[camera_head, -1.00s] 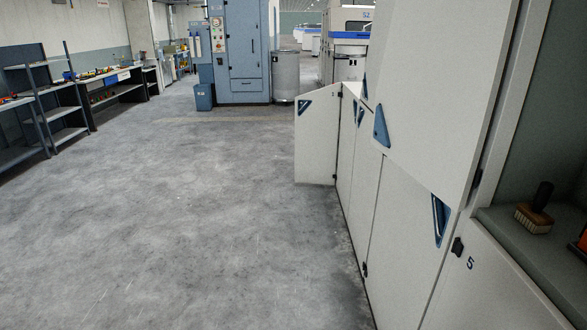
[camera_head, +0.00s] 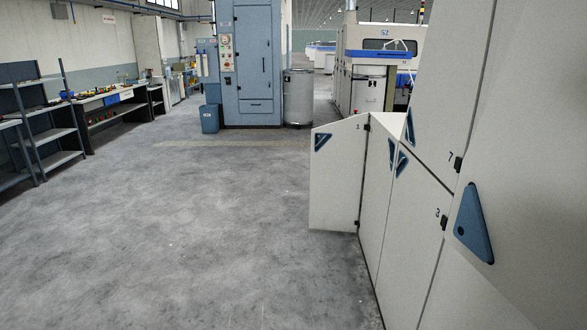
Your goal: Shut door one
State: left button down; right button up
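A white cabinet door (camera_head: 335,178) stands open in the camera_head view, swung out to the left from the row of low cabinets into the aisle. It has a blue triangular handle at its upper left corner and a small mark near its upper right edge that looks like a 1. Its black hinges show along its right edge, where it meets the cabinet. The inside of the cabinet behind it is hidden. Neither of my grippers is in view.
Closed cabinet doors marked 3 (camera_head: 403,232) and 7 (camera_head: 512,150) line the right side. Shelves (camera_head: 48,130) and a workbench (camera_head: 115,100) stand on the left. A blue machine (camera_head: 252,65), a bin (camera_head: 209,118) and a grey drum (camera_head: 298,98) stand beyond. The grey floor (camera_head: 190,235) between is clear.

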aim_at(339, 148)
jog(key=i, duration=2)
